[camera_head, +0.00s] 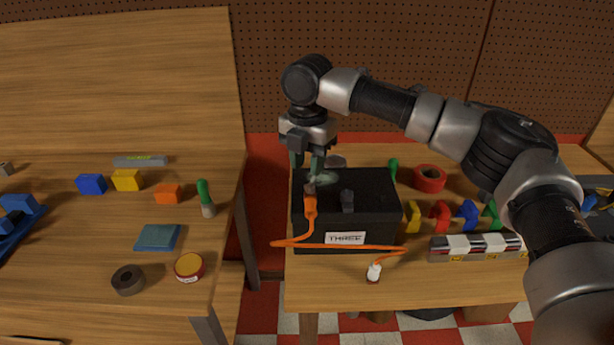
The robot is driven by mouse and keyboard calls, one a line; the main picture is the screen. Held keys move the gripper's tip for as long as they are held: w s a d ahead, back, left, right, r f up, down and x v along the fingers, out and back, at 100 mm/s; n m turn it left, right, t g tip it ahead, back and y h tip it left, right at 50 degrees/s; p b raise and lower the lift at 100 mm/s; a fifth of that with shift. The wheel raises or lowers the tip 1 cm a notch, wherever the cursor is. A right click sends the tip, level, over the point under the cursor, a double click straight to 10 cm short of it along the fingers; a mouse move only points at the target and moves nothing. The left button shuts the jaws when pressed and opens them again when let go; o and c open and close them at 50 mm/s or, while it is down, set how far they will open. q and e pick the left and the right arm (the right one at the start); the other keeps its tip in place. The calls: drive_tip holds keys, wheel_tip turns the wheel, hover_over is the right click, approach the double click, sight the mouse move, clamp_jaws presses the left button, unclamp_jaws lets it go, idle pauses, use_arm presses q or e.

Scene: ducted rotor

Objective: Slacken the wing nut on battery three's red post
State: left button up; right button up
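The black battery (375,225), labelled THREE, stands on the right-hand wooden table. An orange cable (340,247) runs from an orange lug end (310,206) at its left post, across its front, to a small white-capped item on the table. A dark cap or post (347,200) stands on the battery's right side. My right gripper (308,176) points down over the left post, its fingertips at or just above it. The wing nut and the post's colour cannot be made out there, and I cannot tell whether the fingers touch. My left gripper is out of view.
On the right table are a red tape roll (430,178), several coloured clamp-like pieces (442,214) and a black-and-white striped bar (477,247). The white-capped item (374,272) lies in front. The left table (70,270) holds blocks, a tape roll and a tin. A gap separates the tables.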

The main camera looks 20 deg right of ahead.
sight(307, 184)
drive_tip(key=f, duration=0.4)
drive_tip(key=shift+w+f+p, duration=0.15)
drive_tip(key=shift+w+p, duration=0.1)
drive_tip(key=shift+p, duration=0.05)
drive_tip(key=shift+s+f, duration=0.1)
drive_tip(key=shift+f, duration=0.35)
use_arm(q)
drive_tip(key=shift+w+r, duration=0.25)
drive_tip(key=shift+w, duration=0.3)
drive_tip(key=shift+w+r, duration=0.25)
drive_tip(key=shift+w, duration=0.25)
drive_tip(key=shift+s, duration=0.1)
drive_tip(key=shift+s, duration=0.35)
use_arm(e)
clamp_jaws()
